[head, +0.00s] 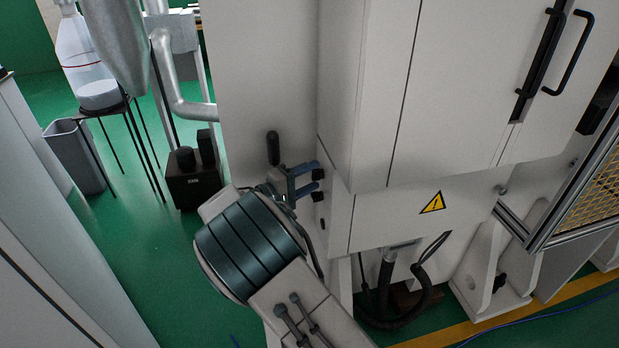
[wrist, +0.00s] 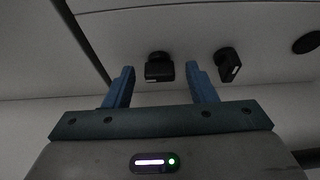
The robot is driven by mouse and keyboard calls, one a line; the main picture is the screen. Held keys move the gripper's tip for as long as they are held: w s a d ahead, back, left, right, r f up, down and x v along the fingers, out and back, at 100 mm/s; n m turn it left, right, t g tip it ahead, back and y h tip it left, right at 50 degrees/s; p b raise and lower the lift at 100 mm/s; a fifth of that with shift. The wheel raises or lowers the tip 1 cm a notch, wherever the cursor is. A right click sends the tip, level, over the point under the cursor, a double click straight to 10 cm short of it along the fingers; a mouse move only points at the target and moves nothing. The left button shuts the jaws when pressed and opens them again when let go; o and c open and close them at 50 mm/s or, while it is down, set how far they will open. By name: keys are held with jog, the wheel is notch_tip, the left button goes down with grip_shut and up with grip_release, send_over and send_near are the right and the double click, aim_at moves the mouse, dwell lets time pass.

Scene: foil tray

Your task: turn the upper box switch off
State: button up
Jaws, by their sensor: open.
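Two black knob switches sit on the side of the white cabinet (head: 270,65). The upper switch (head: 318,174) shows in the wrist view (wrist: 159,68) between my fingers, its grip lying across the picture. The lower switch (head: 318,197) stands outside my fingers, right of the right finger in the wrist view (wrist: 228,66), its grip turned closer to upright there. My gripper (head: 312,177) has its blue fingers open on either side of the upper switch; it also shows in the wrist view (wrist: 160,75). A gap shows beside each finger; I cannot tell any contact.
A dark round fitting (wrist: 306,43) lies farther along the cabinet face. A black oval handle (head: 273,148) is on the cabinet above my wrist. Black hoses (head: 410,315) hang below the cabinet. A stand with a bottle (head: 88,70) and a grey bin (head: 75,155) are at left.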

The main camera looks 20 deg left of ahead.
jog(key=b+v, duration=0.2)
jog(key=v, duration=1.1)
jog(key=shift+s+a+b, duration=0.2)
jog(key=shift+s+b, duration=0.05)
jog(key=shift+b, duration=0.15)
